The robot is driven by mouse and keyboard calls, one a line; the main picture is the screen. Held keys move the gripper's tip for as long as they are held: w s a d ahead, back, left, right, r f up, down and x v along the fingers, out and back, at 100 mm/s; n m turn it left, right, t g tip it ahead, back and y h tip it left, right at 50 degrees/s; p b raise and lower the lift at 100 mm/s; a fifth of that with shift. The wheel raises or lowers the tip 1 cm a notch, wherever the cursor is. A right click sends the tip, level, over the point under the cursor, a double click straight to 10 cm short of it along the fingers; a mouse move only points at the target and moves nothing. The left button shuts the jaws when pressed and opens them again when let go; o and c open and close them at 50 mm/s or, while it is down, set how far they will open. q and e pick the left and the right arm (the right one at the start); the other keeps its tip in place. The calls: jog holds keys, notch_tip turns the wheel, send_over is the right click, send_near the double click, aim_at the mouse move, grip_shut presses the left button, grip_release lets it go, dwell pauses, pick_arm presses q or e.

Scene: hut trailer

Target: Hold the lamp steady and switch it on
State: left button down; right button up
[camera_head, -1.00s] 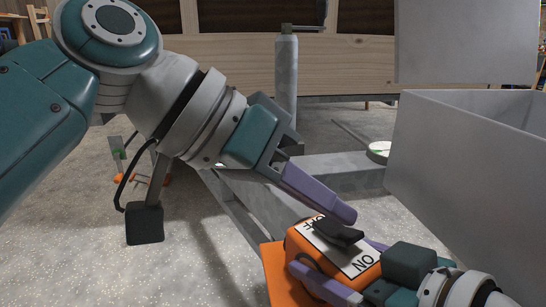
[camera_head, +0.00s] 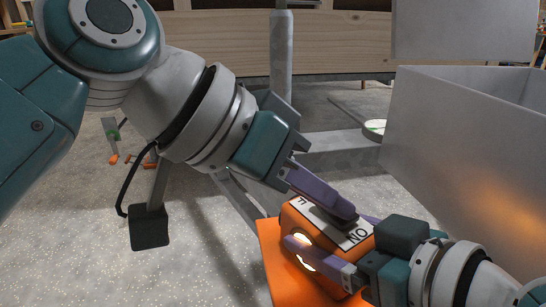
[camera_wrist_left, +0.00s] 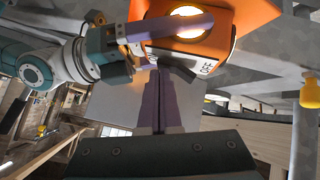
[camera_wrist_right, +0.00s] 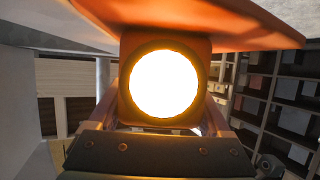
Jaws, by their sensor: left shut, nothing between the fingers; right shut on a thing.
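The orange lamp (camera_head: 291,220) stands low in the head view, on an orange plate (camera_head: 271,268). Its lens glows brightly, and the lit lens also fills the middle of the right wrist view (camera_wrist_right: 163,84). A white ON/OFF label (camera_head: 357,236) lies on its top. My left gripper (camera_head: 346,211) is shut and empty, its purple fingertips down on the lamp's top at the label. My right gripper (camera_head: 330,234) is shut on the lamp body, one finger on each side. The lamp also shows in the left wrist view (camera_wrist_left: 250,14).
A grey metal box wall (camera_head: 450,150) stands close on the right, above my right arm. A grey post (camera_head: 281,60) and a metal beam (camera_head: 340,148) are behind the lamp. The speckled floor at left is mostly clear.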

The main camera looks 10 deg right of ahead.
aim_at(313, 226)
pick_arm(q)
jog(key=shift+w+a, duration=0.1)
jog(key=shift+w, duration=0.05)
jog(key=shift+w+a+r, duration=0.15)
jog(key=shift+w+a, duration=0.1)
jog(key=shift+w, duration=0.3)
jog(key=shift+r, duration=0.15)
notch_tip(313, 226, up, 4)
jog(key=shift+r, duration=0.1)
jog(key=s+v, duration=0.2)
jog(key=v, duration=0.7)
jog(key=shift+r, duration=0.25)
jog(key=shift+d, duration=0.1)
pick_arm(e)
jog(key=o, duration=1.4)
